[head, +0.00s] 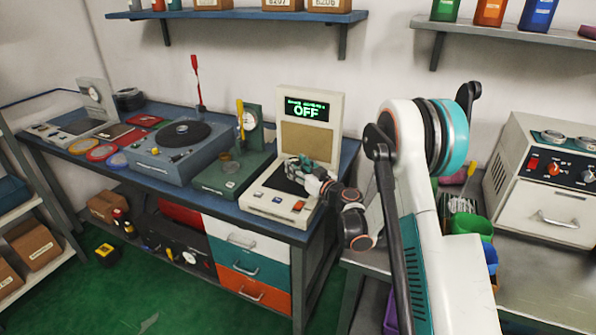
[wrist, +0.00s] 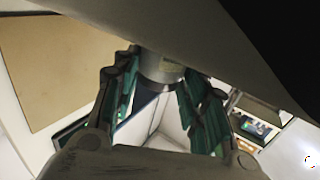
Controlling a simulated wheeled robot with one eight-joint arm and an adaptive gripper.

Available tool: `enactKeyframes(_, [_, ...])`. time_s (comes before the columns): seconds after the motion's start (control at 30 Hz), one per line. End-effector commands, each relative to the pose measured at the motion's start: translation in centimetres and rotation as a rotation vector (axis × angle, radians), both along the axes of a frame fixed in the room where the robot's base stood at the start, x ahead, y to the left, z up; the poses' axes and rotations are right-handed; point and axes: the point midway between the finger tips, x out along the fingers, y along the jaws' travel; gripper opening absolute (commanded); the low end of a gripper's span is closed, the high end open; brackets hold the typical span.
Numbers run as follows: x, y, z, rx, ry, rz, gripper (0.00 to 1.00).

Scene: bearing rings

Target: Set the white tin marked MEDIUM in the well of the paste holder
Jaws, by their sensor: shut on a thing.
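My gripper (head: 299,168) is over the front of a cream machine with a green OFF display (head: 306,110). In the wrist view its green-lined fingers (wrist: 160,88) are shut on a pale grey-white round thing, seemingly the white tin (wrist: 162,70). No MEDIUM marking can be read on it. A large pale shape hides the top of the wrist view. I cannot make out the paste holder or its well for certain in either view. In the head view the fingers and the held thing are too small to tell apart.
The cream machine's base (head: 268,203) stands at the right end of the blue bench (head: 48,143). A grey-green gauge unit (head: 222,178) and a blue-grey turntable unit (head: 160,160) stand to its left. A white oven-like machine (head: 545,185) is on the right-hand counter.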

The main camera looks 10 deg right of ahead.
Motion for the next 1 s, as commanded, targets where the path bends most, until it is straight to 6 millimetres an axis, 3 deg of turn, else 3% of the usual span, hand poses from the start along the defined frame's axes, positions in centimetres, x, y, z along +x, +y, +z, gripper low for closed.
enactKeyframes(0.37, [0.0,0.0,-0.5,0.000,0.000,0.000,0.12])
enactKeyframes(0.4, [0.0,0.0,-0.6,0.000,0.000,0.000,0.44])
enactKeyframes(0.47, [0.0,0.0,-0.5,0.000,0.000,0.000,0.58])
enactKeyframes(0.5, [0.0,0.0,-0.5,0.000,0.000,0.000,0.60])
enactKeyframes(0.87, [0.0,0.0,-0.3,0.000,0.000,0.000,0.60])
enactKeyframes(1.0, [-1.3,-0.6,-0.2,0.000,0.000,-0.001,0.60])
